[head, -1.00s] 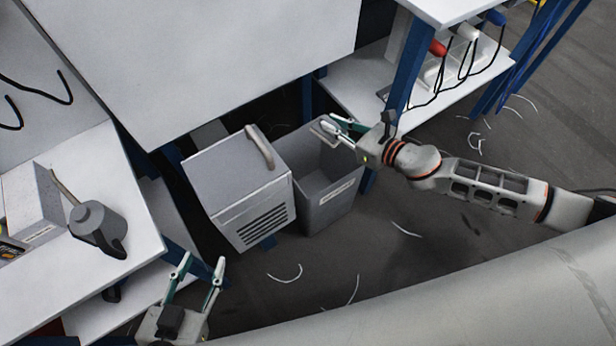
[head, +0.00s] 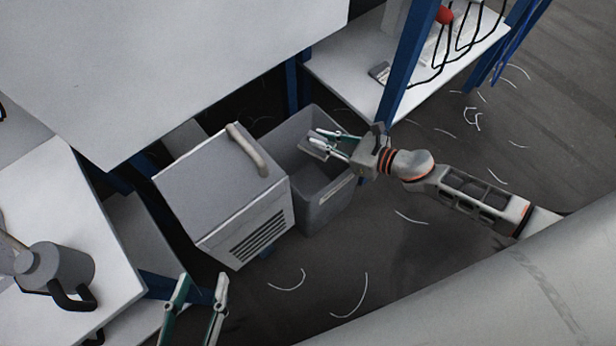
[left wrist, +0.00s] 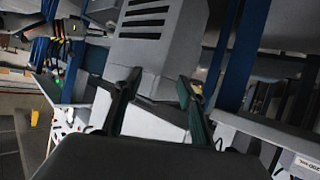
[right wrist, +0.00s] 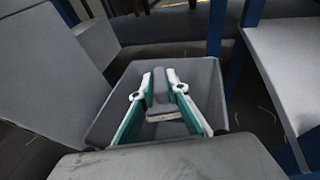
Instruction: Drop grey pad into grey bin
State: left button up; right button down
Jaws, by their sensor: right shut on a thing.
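The grey bin (head: 330,206) stands open on the floor beside a grey vented box; it also shows in the right wrist view (right wrist: 207,88). My right gripper (head: 326,142) is over the bin's opening, shut on the small grey pad (head: 313,149). In the right wrist view the pad (right wrist: 164,108) sits between the two fingertips, with the bin's inside around and behind it. How far the pad is above the bin floor is hard to tell. My left gripper (head: 203,284) is open and empty, low in the head view, in front of the vented box.
The grey vented box (head: 225,190) with a handle on top stands directly left of the bin. A white shelf (head: 350,75) with blue posts is behind and right. A table with a grey jug (head: 58,270) is at left. White thread scraps (head: 350,298) lie on the floor.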

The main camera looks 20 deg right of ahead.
jog(key=shift+s+f, duration=0.1)
jog(key=shift+f, duration=0.45)
pick_arm(q)
jog(key=shift+d+n, duration=0.4)
jog(key=shift+d, duration=0.1)
pick_arm(e)
jog(key=shift+r, duration=0.1)
pick_arm(q)
jog(key=shift+r, duration=0.1)
pick_arm(e)
jog(key=c, duration=1.9)
grip_release()
jog(key=shift+s+d, duration=0.15)
jog(key=shift+d, duration=0.05)
pick_arm(q)
jog(key=shift+s, duration=0.1)
pick_arm(e)
jog(key=v, duration=1.1)
jog(key=shift+r, duration=0.15)
